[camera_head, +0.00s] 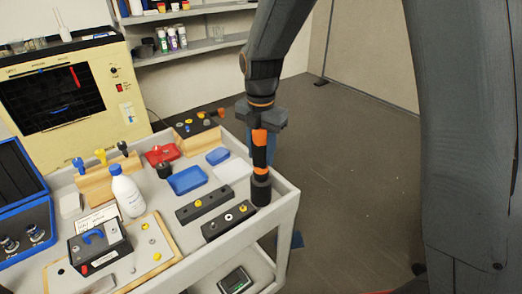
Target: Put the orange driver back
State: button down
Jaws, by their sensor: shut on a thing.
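My gripper (262,116) points down above the right edge of the grey cart. It is shut on the upper part of an orange and black driver (260,138), which hangs about upright below the jaws. The driver's lower end meets a dark cylinder (261,191) at the cart's right rim. I cannot tell whether this cylinder is part of the driver or a separate holder.
The cart top (175,222) is crowded. Two dark blocks (203,204) lie left of the driver. A blue tray (188,180), red tray (163,154), white bottle (127,194) and black device (98,250) stand farther left. Open floor (350,180) lies right of the cart.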

jog(key=shift+f, duration=0.2)
jog(key=c, duration=1.1)
grip_release()
jog(key=shift+r+b, duration=0.9)
jog(key=shift+r, duration=3)
